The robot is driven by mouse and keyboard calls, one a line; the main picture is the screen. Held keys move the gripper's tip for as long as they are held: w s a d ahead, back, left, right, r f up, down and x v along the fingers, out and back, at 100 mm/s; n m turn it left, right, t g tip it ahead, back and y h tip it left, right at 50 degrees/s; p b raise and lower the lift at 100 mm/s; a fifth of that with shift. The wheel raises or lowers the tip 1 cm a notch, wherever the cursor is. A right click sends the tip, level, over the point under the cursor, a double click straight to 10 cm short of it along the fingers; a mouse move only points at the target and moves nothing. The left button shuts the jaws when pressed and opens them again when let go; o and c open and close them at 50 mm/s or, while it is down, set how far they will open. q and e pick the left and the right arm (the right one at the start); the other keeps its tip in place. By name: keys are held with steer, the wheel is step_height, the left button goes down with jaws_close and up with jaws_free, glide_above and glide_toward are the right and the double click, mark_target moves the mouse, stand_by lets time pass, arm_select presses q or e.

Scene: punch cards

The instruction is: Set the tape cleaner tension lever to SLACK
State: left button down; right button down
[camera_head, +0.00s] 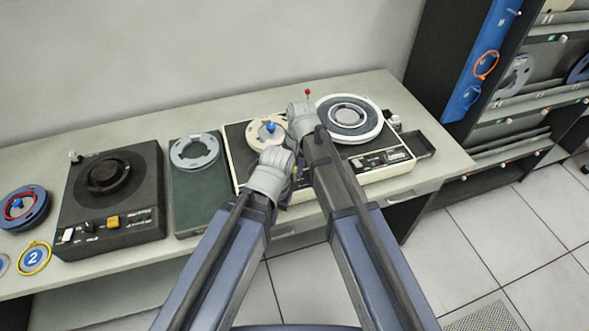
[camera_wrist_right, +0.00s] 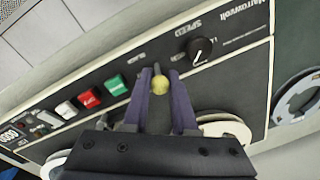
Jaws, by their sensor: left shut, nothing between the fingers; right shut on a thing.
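The tape cleaner is the cream-edged machine (camera_head: 395,172) in the middle of the table. In the right wrist view its dark panel (camera_wrist_right: 235,60) shows a tension lever with a round yellow knob (camera_wrist_right: 160,87). My right gripper (camera_wrist_right: 160,75) is shut on this lever, one finger on each side of the knob. Small lettering that looks like SLACK (camera_wrist_right: 138,57) stands between the lever and the buttons. In the head view my right gripper (camera_head: 303,118) is over the machine and its fingers are hidden. My left gripper (camera_head: 268,178) is shut and empty at the machine's front left.
Beside the lever are a black speed knob (camera_wrist_right: 200,50), a green button (camera_wrist_right: 116,85) and a red button (camera_wrist_right: 88,98). Reels, a blue knob (camera_head: 270,127) and a red-tipped pin (camera_head: 307,92) stand on top. A black tape unit (camera_head: 110,220) stands at left.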

steer(key=shift+s+d+f+t, duration=0.1)
steer(key=shift+s+d+t, duration=0.1)
steer(key=shift+s+t, duration=0.35)
steer(key=shift+s+f+t+y+b, duration=0.1)
steer(key=shift+s+t+y+b, duration=0.25)
steer(key=shift+t+b, duration=0.1)
steer(key=shift+s+d+f+t+b, duration=0.15)
steer(key=shift+s+t+b, duration=0.1)
steer(key=shift+t+b, duration=0.45)
steer(key=shift+t+y, duration=0.25)
steer(key=shift+t, duration=0.15)
steer(key=shift+w, duration=0.1)
